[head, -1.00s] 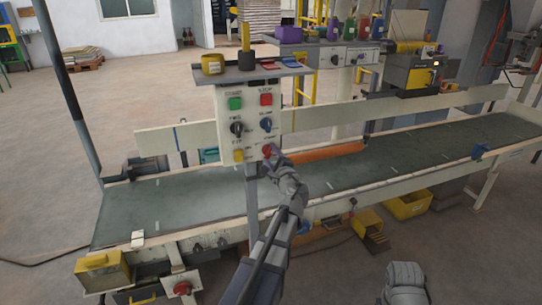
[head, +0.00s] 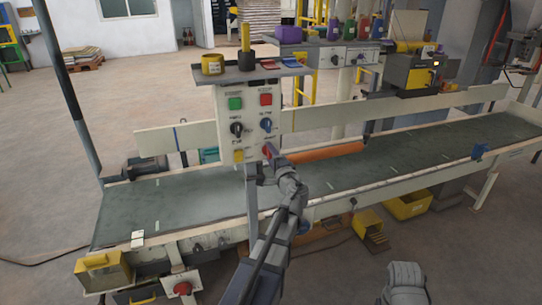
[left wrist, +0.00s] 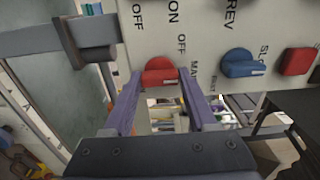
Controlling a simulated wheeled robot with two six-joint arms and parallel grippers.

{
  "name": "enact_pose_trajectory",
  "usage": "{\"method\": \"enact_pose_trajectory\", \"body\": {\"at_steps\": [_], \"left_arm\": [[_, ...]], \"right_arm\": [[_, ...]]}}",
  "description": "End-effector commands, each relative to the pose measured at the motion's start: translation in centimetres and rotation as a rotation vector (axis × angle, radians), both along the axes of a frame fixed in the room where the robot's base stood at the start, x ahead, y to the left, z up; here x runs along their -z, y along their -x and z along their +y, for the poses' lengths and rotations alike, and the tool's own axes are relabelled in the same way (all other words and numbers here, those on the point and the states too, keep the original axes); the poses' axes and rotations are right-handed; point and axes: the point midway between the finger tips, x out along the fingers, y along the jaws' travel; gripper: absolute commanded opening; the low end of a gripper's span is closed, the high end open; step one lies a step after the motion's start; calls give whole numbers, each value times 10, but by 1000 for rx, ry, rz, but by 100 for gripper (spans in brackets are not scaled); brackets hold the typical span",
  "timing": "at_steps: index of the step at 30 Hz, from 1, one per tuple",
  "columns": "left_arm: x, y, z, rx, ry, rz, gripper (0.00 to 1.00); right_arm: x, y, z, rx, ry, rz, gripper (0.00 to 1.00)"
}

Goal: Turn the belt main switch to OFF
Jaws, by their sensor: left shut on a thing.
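The red knob (head: 269,150) sits at the lower right of the white control panel (head: 250,125). My left gripper (head: 271,160) reaches it from below and in front. In the left wrist view, the gripper's two purple fingers (left wrist: 160,84) lie on either side of the red knob (left wrist: 158,76) and are shut on it. Lettering "OFF" stands on the panel beside the knob. The fingers and arm partly hide the knob, and I cannot tell exactly where it points. My right gripper's fingers do not show.
Above the held knob is a blue knob (head: 266,124), also in the wrist view (left wrist: 241,63). A black knob (head: 237,129), green button (head: 236,103), red button (head: 266,99) and yellow button (head: 239,155) share the panel. The conveyor belt (head: 200,198) runs behind it.

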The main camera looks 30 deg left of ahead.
Motion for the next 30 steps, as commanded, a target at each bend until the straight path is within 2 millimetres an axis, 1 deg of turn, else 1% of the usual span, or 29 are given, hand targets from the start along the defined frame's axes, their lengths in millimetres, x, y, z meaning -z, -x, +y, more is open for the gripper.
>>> {"method": "enact_pose_trajectory", "body": {"at_steps": [9, 10, 17, 18, 25, 28, 30], "left_arm": [[1, 1, 0, -1, 5, -3, 2], [1, 1, 0, -1, 5, -3, 60], [0, 0, 0, -1, 3, -2, 86], [0, 0, 0, -1, 3, -2, 88], [0, 1, -1, 0, 2, -1, 88], [0, 7, -7, 0, 2, -1, 88], [0, 15, -15, 1, 2, -1, 88]], "right_arm": [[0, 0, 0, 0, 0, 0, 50], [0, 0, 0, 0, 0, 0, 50], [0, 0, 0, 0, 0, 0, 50], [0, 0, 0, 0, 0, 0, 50], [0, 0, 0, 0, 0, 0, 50], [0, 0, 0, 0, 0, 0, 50], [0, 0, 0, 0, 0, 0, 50]]}}
